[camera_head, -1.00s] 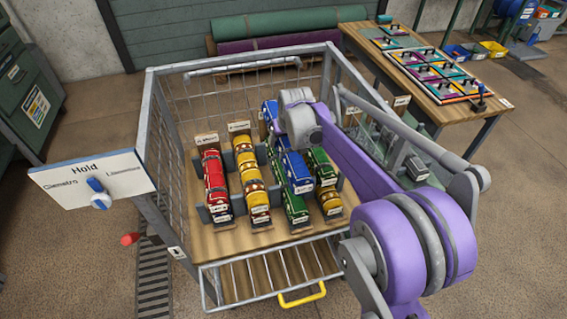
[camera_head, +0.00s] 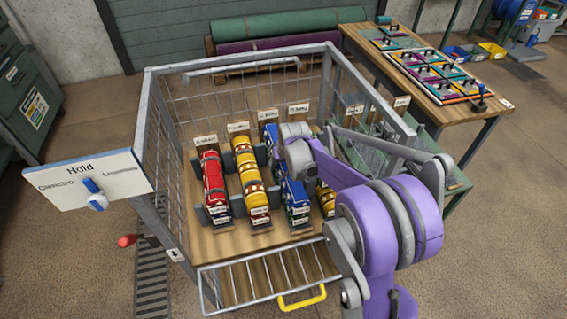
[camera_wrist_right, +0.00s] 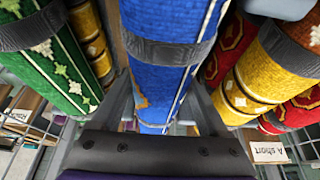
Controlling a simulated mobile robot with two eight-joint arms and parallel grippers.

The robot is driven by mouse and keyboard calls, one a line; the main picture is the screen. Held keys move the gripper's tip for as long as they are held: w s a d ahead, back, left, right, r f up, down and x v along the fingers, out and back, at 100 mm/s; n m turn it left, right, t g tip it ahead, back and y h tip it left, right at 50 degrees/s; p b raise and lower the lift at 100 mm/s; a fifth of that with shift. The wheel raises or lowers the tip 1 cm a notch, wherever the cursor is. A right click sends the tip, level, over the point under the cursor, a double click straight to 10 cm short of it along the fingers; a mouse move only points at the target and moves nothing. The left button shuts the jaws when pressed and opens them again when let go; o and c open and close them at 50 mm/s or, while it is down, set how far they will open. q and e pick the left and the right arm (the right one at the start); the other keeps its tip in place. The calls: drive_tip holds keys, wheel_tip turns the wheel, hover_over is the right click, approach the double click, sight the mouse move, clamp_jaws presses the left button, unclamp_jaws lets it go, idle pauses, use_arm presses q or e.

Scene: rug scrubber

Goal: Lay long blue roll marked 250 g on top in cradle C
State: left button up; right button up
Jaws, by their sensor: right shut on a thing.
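The long blue roll (camera_head: 294,190) lies along cradle C, between the yellow roll (camera_head: 250,180) and the rolls on its right. Its end tag is too small to read. A green roll end (camera_head: 298,227) shows just below it; I cannot tell whether they touch. My right gripper (camera_wrist_right: 150,100) is shut on the blue roll, which fills the middle of the right wrist view (camera_wrist_right: 165,75). In the head view my wrist and arm hide the gripper and the roll's middle. The cradle C sign (camera_head: 268,115) stands behind. My left gripper is not in view.
A red roll (camera_head: 214,185) lies in cradle A. In the right wrist view a green roll (camera_wrist_right: 50,60) lies close to the left of the blue one, with yellow close to the right. Wire cart sides (camera_head: 150,110) surround the cradles. A workbench (camera_head: 450,110) stands at right.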

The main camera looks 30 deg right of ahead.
drive_tip(key=shift+f, duration=0.2)
drive_tip(key=o, duration=1.5)
drive_tip(key=shift+r, duration=0.1)
drive_tip(key=shift+o, duration=0.2)
drive_tip(key=shift+s+r, duration=0.15)
drive_tip(key=shift+r, duration=0.35)
drive_tip(key=p+v, duration=0.1)
drive_tip(key=v, duration=1)
drive_tip(key=shift+s+r, duration=0.1)
drive_tip(key=s+a+f+n, duration=0.1)
drive_tip(key=s+a, duration=0.3)
drive_tip(key=s, duration=0.4)
drive_tip(key=s+a+f+n, duration=0.1)
drive_tip(key=s+a+f, duration=0.2)
drive_tip(key=s, duration=0.6)
drive_tip(key=s+a+f+y, duration=0.1)
drive_tip(key=s+a+f, duration=0.1)
drive_tip(key=s+a, duration=0.5)
drive_tip(key=shift+s+f+n, duration=0.2)
drive_tip(key=shift+s+n, duration=0.2)
drive_tip(key=shift+s, duration=0.4)
